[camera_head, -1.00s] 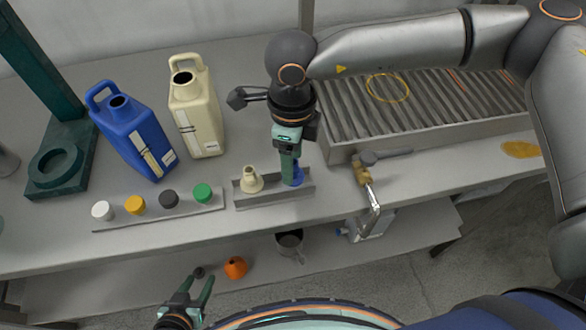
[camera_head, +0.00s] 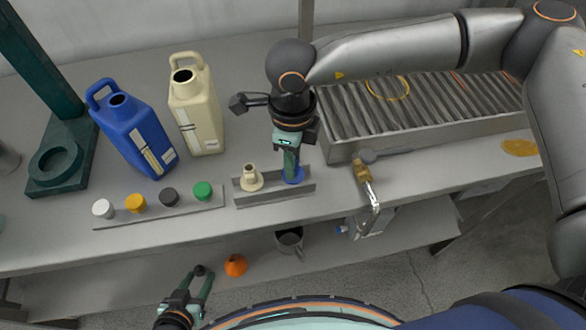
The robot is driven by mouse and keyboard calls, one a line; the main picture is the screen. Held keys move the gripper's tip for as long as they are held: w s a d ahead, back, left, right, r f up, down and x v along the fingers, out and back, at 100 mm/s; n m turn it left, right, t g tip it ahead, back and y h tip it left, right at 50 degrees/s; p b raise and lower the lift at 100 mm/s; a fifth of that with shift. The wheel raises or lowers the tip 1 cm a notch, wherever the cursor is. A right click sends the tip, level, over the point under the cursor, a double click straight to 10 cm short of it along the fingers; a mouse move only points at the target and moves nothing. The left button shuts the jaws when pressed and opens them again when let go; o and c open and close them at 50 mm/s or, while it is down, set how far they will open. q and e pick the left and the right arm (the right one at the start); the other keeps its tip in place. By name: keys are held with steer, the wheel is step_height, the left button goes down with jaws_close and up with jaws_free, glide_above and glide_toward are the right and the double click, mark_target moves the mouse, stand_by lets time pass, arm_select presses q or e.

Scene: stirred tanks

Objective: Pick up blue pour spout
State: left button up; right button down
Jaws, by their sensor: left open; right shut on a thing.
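The blue pour spout (camera_head: 293,177) stands in the grey channel rack (camera_head: 277,198) on the bench, to the right of a cream pour spout (camera_head: 251,177). My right gripper (camera_head: 291,168) points down over the blue spout and is shut on it. I cannot tell whether the base is clear of the rack. My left gripper (camera_head: 198,285) is open and empty, low in the view in front of the bench.
A blue jug (camera_head: 130,128) and a cream jug (camera_head: 196,115) stand at the back left. White, yellow, black and green caps sit on a strip (camera_head: 160,214). A slatted tray (camera_head: 335,151) and brass tap (camera_head: 366,181) are at right. An orange funnel (camera_head: 235,265) and grey mug (camera_head: 290,241) are below.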

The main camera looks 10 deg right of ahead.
steer(key=shift+r, duration=0.1)
stand_by(0.3)
steer(key=shift+r, duration=0.5)
steer(key=s+a+r+b, duration=0.2)
steer(key=s+r, duration=1)
steer(key=s, duration=0.1)
steer(key=shift+s+a, duration=0.3)
steer(key=shift+s, duration=0.05)
